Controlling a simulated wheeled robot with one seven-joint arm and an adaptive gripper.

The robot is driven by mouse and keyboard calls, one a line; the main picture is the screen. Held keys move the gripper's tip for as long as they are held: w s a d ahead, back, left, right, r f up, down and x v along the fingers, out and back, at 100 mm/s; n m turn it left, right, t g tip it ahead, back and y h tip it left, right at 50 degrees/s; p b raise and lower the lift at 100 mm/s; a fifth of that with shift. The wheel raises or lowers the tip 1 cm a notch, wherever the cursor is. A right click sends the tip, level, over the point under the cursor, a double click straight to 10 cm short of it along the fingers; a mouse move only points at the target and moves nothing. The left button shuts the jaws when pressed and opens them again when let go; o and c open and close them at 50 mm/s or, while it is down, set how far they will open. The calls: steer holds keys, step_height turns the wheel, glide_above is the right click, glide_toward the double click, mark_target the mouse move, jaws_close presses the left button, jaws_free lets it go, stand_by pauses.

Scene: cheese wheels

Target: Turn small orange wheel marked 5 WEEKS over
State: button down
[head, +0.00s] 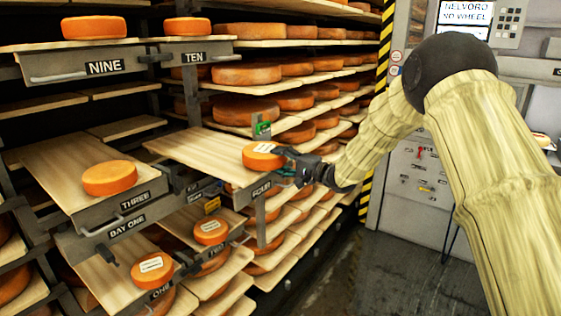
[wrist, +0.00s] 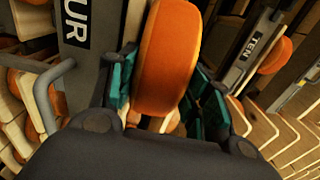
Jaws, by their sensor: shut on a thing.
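A small orange wheel (head: 263,155) with a white label on its upper face is at the front right end of the board of shelf FOUR (head: 190,150). The label's print is too small to read. My gripper (head: 286,167) reaches it from the right and is shut on it. In the wrist view the orange wheel (wrist: 168,60) stands between the teal finger pads of my gripper (wrist: 163,85), its rim towards the camera. I cannot tell whether the wheel touches the board.
Labelled wheels lie on shelf TWO (head: 210,231) and shelf ONE (head: 152,265). A plain wheel (head: 109,178) lies on shelf THREE. Shelves NINE (head: 70,66) and TEN (head: 190,54) jut out above. Racks of wheels stand behind. Floor at lower right is clear.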

stand_by(0.5)
